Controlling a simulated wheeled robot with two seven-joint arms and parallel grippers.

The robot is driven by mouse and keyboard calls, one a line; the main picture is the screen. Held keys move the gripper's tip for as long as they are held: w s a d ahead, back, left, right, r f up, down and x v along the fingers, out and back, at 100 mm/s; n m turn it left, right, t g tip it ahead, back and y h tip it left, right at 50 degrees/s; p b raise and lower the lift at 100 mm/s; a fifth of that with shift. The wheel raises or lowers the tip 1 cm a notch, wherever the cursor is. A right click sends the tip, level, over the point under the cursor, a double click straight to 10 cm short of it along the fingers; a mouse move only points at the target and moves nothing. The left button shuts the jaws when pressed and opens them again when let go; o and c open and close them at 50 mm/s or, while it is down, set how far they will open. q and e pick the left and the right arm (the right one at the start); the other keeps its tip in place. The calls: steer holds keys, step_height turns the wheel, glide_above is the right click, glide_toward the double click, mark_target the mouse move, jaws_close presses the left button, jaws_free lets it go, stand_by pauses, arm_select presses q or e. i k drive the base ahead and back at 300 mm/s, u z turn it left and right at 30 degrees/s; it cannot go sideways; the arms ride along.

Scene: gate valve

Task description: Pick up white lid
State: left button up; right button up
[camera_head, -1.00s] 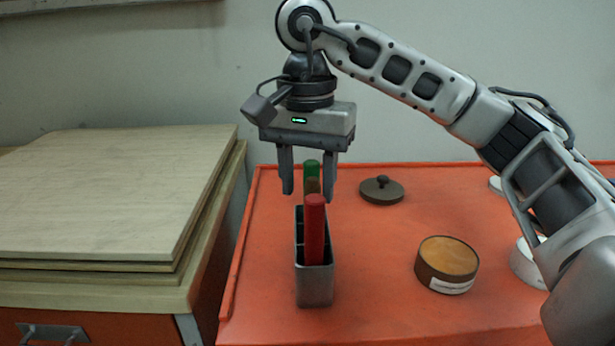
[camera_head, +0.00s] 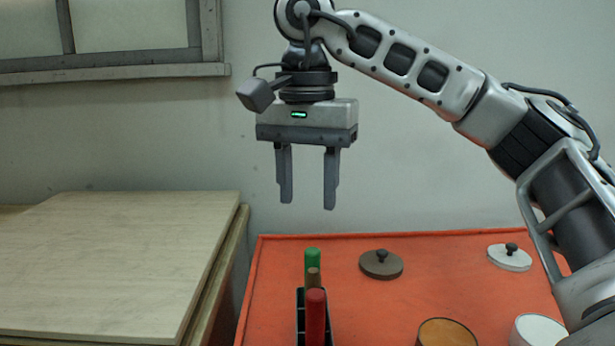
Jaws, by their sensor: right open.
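The white lid (camera_head: 509,258) lies flat on the orange table at the right, with a dark knob on top. My right gripper (camera_head: 308,205) is open and empty, pointing down. It hangs in the air above and behind the marker holder, well to the left of the white lid. My left gripper is not in view.
A brown lid (camera_head: 381,265) lies on the orange table (camera_head: 440,285). A holder (camera_head: 300,325) with red, brown and green sticks stands at the front. A brown round container (camera_head: 446,333) and a white one (camera_head: 538,330) are at the front right. Wooden boards (camera_head: 110,265) are stacked at left.

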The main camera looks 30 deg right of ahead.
mark_target(507, 256)
steer(key=k, duration=1)
